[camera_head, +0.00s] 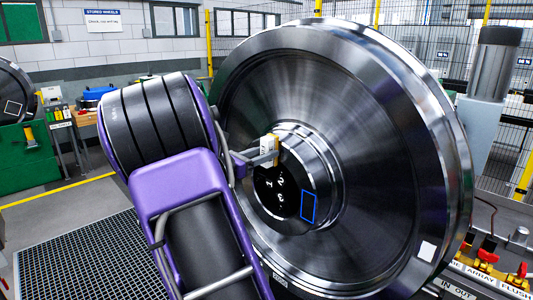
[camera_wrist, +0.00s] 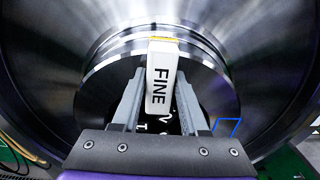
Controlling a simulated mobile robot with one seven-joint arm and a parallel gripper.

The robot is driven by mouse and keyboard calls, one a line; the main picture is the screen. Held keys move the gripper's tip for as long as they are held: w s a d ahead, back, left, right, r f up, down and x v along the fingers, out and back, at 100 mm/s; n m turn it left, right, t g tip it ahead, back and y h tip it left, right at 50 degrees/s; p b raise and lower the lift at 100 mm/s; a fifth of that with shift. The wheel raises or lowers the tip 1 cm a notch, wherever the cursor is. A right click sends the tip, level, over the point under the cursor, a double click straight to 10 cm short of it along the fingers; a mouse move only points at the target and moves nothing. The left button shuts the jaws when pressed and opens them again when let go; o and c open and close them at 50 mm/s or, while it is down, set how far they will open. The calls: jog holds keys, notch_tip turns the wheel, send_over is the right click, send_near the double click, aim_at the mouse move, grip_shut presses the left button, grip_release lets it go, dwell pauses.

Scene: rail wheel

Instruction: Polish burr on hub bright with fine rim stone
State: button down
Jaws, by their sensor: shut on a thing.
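A large steel rail wheel (camera_head: 375,130) stands upright, its round hub (camera_head: 318,172) projecting toward me. The hub also fills the middle of the wrist view (camera_wrist: 205,75). My gripper (camera_head: 262,155) is shut on a white stone block marked FINE (camera_wrist: 161,80), which also shows in the head view (camera_head: 268,146). The block's yellowish far end (camera_wrist: 163,40) is at the hub's upper edge; I cannot tell if it touches. A blue outlined square (camera_head: 308,205) is on the hub, right of white numbers on the dark face. The burr cannot be made out.
A bench with labelled fittings and red valves (camera_head: 487,262) stands at the lower right. A grey post (camera_head: 490,85) and mesh fence are behind the wheel. Floor grating (camera_head: 85,255) lies at the lower left. A green cabinet (camera_head: 22,155) with another wheel is at the far left.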

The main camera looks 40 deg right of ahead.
jog(key=shift+d, duration=0.1)
jog(key=shift+w+r+p, duration=0.15)
jog(key=shift+w+p, duration=0.15)
jog(key=shift+w, duration=0.1)
jog(key=shift+w+p, duration=0.4)
jog(key=shift+w, duration=0.6)
jog(key=shift+a, duration=0.25)
jog(key=a, duration=0.8)
jog(key=shift+s, duration=0.25)
jog(key=shift+d, duration=0.15)
jog(key=shift+w+d, duration=0.15)
jog(key=shift+d, duration=1.3)
jog(key=shift+w+d, duration=0.1)
jog(key=shift+d, duration=1.35)
jog(key=shift+d, duration=1)
